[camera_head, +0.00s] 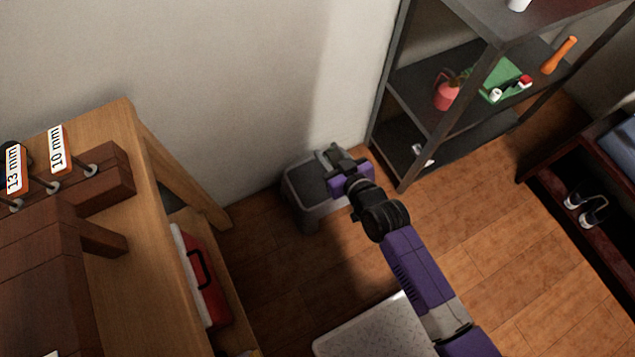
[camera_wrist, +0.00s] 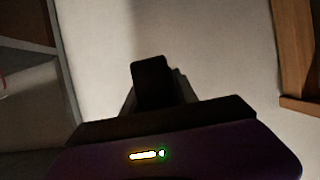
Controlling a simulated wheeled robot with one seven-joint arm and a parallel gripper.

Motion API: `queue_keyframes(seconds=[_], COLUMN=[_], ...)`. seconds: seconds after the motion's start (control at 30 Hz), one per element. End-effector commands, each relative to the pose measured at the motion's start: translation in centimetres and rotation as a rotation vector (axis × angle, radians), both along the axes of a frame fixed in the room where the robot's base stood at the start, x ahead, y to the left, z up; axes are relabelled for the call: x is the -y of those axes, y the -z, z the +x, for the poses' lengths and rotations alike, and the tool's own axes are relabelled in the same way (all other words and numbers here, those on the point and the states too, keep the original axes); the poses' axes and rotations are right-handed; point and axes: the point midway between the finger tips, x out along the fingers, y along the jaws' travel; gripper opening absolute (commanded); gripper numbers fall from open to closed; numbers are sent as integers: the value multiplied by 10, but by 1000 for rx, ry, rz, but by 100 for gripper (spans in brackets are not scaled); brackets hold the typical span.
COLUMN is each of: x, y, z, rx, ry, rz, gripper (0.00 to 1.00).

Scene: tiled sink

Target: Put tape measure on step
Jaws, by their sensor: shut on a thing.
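The step (camera_head: 303,196) is a low grey stool with a dark top on the wood floor, against the wall between the workbench and the shelf. My gripper (camera_head: 336,158) is over its right, far part, and hides some of its top. I cannot tell the height of the gap between them. In the wrist view my gripper (camera_wrist: 155,78) is dark and points at the pale wall. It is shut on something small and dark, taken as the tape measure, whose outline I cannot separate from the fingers.
A wooden workbench (camera_head: 118,250) stands at left, with a red case (camera_head: 203,285) on its lower shelf. A dark metal shelf (camera_head: 408,105) stands close right of the step. A pale speckled surface (camera_head: 370,330) lies at the bottom. Open floor (camera_head: 500,220) is at right.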

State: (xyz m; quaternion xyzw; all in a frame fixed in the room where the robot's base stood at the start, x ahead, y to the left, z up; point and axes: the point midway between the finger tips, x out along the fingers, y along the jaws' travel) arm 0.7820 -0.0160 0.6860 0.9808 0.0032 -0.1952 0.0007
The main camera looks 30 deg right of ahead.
Motion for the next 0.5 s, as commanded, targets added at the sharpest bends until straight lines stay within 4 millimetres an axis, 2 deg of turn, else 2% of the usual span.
queue_keyframes(seconds=[0.03,0.27,0.5], x=[1,4,-1], y=[29,97,163], z=[10,46,84], rx=[3,4,4], ry=[-3,-3,-1], rz=[-1,1,2], gripper=[0,0,0])
